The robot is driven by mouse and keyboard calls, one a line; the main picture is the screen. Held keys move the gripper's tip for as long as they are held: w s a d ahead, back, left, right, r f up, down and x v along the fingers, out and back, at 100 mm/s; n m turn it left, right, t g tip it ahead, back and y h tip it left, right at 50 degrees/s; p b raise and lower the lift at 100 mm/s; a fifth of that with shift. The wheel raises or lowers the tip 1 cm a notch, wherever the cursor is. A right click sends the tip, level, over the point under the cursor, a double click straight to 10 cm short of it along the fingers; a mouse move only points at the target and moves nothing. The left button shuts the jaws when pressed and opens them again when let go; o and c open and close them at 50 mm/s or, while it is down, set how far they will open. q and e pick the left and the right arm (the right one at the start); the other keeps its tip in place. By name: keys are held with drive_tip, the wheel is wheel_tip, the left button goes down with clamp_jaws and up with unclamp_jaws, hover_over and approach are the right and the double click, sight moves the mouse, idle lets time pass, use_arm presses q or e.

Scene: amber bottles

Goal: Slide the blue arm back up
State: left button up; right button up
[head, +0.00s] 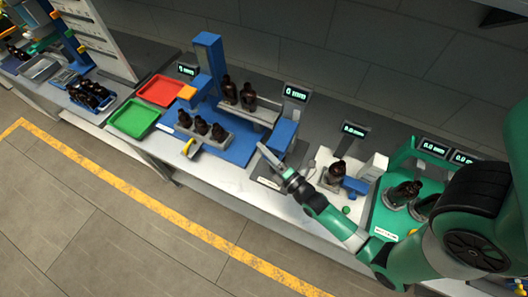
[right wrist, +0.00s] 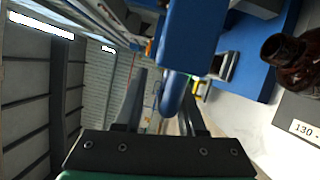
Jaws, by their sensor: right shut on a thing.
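The blue arm (head: 281,136) is a blue block at the front right corner of the blue station, below a display reading 0 mm. My right gripper (head: 263,149) is at its front left side. In the right wrist view the blue block (right wrist: 190,38) fills the top middle, and a rounded blue handle (right wrist: 173,95) hangs from it between the fingers of my right gripper (right wrist: 163,90). The gripper is shut on this handle. The exact contact is partly hidden. My left gripper is not in view.
An amber bottle (right wrist: 295,62) stands close right of the blue block in the wrist view. Several amber bottles stand on the blue station (head: 235,147). A red tray (head: 161,91) and a green tray (head: 132,118) lie left. Another bottle (head: 337,171) stands right. The floor in front is clear.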

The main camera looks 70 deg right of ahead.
drive_tip(key=shift+o, duration=1.2)
drive_tip(key=shift+d+r, duration=0.1)
drive_tip(key=shift+s+f, duration=0.2)
drive_tip(key=shift+s, duration=0.05)
drive_tip(key=b+v, duration=0.1)
drive_tip(key=v, duration=1)
drive_tip(key=shift+r, duration=0.1)
